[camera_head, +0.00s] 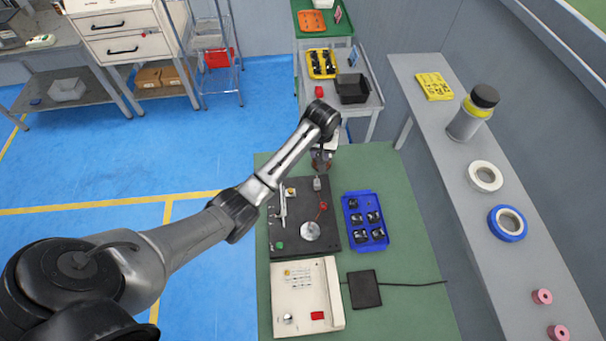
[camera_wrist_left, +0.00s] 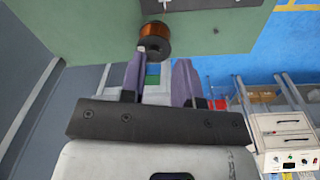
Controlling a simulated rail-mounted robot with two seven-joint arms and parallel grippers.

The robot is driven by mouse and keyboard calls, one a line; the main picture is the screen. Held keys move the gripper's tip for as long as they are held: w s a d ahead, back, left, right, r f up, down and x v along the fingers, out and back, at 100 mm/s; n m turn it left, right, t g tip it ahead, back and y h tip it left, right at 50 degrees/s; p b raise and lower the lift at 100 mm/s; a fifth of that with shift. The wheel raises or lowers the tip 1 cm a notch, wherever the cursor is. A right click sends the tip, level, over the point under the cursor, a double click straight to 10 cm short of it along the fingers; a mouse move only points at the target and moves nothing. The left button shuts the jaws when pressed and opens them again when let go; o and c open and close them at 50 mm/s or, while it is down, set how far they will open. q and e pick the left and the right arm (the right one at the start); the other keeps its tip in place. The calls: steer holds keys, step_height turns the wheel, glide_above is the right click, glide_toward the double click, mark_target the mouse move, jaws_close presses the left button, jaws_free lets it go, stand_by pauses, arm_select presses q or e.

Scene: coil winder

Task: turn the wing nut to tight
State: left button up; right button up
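My left arm reaches over the far end of the green workbench (camera_head: 400,235). My left gripper (camera_head: 321,160) points at the area behind the dark winder base plate (camera_head: 290,235). In the left wrist view the two purple-grey fingers of my left gripper (camera_wrist_left: 161,68) are apart, with nothing between them. A copper-wire spool (camera_wrist_left: 155,33) with a dark round end is just beyond the fingertips, nearer the left one. I cannot tell whether they touch. I cannot make out the wing nut in either view. My right gripper is not in view.
A blue tray (camera_head: 347,222) of dark parts stands right of the plate. A cream control box (camera_head: 300,275) and a black pad (camera_head: 364,289) with a cable are at the near end. The grey side bench (camera_head: 450,160) holds a bottle (camera_head: 466,122) and tape rolls.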

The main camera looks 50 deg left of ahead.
mark_target(317, 179)
arm_select(q)
steer(key=f+n, duration=0.1)
steer(key=f, duration=0.3)
steer(key=f+n+b, duration=0.1)
steer(key=f, duration=0.4)
steer(key=s+f+n+b, duration=0.1)
steer(key=f, duration=0.4)
steer(key=shift+d+n+g, duration=0.2)
steer(key=shift+n+g, duration=0.1)
steer(key=shift+g, duration=0.1)
jaws_close()
